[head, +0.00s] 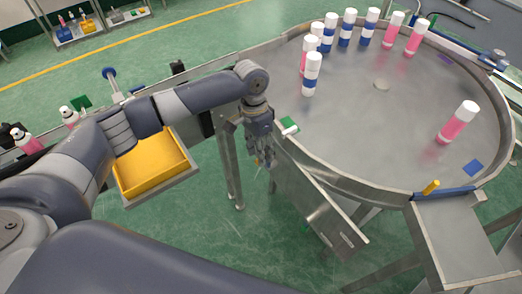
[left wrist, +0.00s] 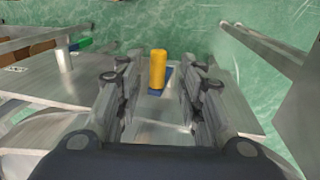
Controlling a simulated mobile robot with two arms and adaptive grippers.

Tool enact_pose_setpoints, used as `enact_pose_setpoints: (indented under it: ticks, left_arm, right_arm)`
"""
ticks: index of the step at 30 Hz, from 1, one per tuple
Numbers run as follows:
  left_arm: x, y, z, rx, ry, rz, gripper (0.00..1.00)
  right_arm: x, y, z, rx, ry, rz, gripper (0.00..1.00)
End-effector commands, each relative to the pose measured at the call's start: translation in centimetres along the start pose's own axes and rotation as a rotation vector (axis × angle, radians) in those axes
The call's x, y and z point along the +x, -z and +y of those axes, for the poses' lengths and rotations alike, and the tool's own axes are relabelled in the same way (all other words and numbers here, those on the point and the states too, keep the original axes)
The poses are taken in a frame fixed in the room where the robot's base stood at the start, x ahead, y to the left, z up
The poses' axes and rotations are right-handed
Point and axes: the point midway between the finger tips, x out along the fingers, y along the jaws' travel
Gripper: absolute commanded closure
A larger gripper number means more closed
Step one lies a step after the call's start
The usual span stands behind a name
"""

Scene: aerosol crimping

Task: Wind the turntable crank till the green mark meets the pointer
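The round steel turntable (head: 350,120) fills the right of the head view. My left gripper (head: 265,158) points down beside its left rim. In the left wrist view my left gripper (left wrist: 160,82) is open, its fingers apart. A yellow upright cylinder (left wrist: 158,66) on a blue base shows between and beyond the fingers; I cannot tell that they touch it. A green patch with a white piece (head: 289,125) lies at the rim next to the gripper. A yellow peg (head: 431,187) stands by the front right rim. I cannot tell which part is the pointer. My right gripper is not in view.
Several white-capped cans with blue or pink bodies stand towards the turntable's back, and one pink can (head: 458,122) stands at the right. A steel chute (head: 455,235) leaves the front right. A yellow tray (head: 150,165) is below my left arm.

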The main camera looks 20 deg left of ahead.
Motion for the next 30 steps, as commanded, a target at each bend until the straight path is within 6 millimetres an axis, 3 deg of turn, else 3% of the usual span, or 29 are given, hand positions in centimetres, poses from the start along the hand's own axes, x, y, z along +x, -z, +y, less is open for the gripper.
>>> enact_pose_setpoints:
  ticks: [6,13,14,18,30]
  left_arm:
    - [1.4,0.0,0.1,0.001,-0.001,0.001,0.65]
    - [1.5,0.0,0.1,0.002,0.0,0.001,0.65]
    - [1.5,0.0,0.1,0.002,0.0,0.001,0.67]
    - [1.5,0.0,0.1,0.002,0.0,0.001,0.99]
    - [1.1,0.0,-0.8,-0.001,0.001,-0.001,1.0]
  right_arm:
    - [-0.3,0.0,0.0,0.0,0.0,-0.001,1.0]
    - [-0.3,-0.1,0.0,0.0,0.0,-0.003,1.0]
    - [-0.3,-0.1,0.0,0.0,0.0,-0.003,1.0]
    - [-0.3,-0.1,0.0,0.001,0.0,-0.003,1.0]
    - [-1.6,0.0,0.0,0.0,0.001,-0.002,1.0]
